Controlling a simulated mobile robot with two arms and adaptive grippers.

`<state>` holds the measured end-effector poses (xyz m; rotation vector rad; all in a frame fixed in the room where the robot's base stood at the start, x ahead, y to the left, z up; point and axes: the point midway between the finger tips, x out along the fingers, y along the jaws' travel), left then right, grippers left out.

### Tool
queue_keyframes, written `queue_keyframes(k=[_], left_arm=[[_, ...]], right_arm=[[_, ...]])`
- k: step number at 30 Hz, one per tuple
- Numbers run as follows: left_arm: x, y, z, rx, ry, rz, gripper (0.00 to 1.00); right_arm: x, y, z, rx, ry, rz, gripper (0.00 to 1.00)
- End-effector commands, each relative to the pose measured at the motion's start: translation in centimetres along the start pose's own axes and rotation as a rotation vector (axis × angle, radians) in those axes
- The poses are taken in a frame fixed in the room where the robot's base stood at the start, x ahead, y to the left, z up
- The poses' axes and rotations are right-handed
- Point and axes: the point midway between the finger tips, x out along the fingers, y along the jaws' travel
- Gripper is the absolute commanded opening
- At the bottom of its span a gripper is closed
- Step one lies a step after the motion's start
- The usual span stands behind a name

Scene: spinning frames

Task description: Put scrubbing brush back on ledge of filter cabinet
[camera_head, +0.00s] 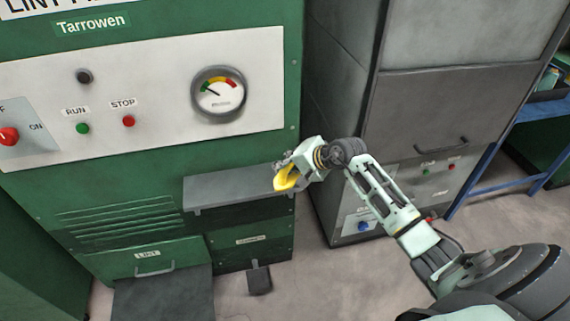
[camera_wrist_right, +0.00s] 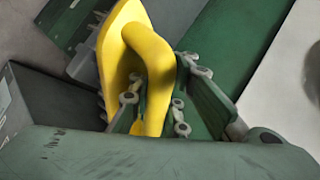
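The yellow scrubbing brush (camera_head: 287,180) is at the right end of the grey ledge (camera_head: 232,188) on the front of the green filter cabinet (camera_head: 150,199). My right gripper (camera_head: 285,171) holds it there. In the right wrist view the brush's curved yellow handle (camera_wrist_right: 152,62) passes between the fingers of my right gripper (camera_wrist_right: 160,108), which look closed on it. The bristles are mostly hidden. Whether the brush touches the ledge cannot be told. The visible part of the ledge is bare. My left gripper is not in view.
A gauge (camera_head: 219,94) and a control panel (camera_head: 150,90) are above the ledge. A lint drawer (camera_head: 145,262) and a black pedal (camera_head: 259,280) are below. A grey machine (camera_head: 440,120) stands to the right, with a blue bench (camera_head: 500,148) beyond it.

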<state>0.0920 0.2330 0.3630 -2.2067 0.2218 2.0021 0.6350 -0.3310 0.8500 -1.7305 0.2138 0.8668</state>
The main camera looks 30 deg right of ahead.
Motion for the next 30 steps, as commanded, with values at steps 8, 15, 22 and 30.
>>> queue_keyframes(k=[8,15,22,30], left_arm=[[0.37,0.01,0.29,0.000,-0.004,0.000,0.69],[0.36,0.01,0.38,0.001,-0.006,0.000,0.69],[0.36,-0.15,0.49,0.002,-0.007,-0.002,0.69],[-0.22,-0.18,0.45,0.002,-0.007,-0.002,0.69]], right_arm=[[0.15,0.19,0.02,0.000,0.000,0.001,0.10],[0.14,0.21,0.03,0.001,-0.001,0.001,0.31],[0.18,0.33,0.07,0.001,-0.002,0.003,0.35],[-0.12,-0.06,0.06,0.002,-0.002,0.003,0.35]])
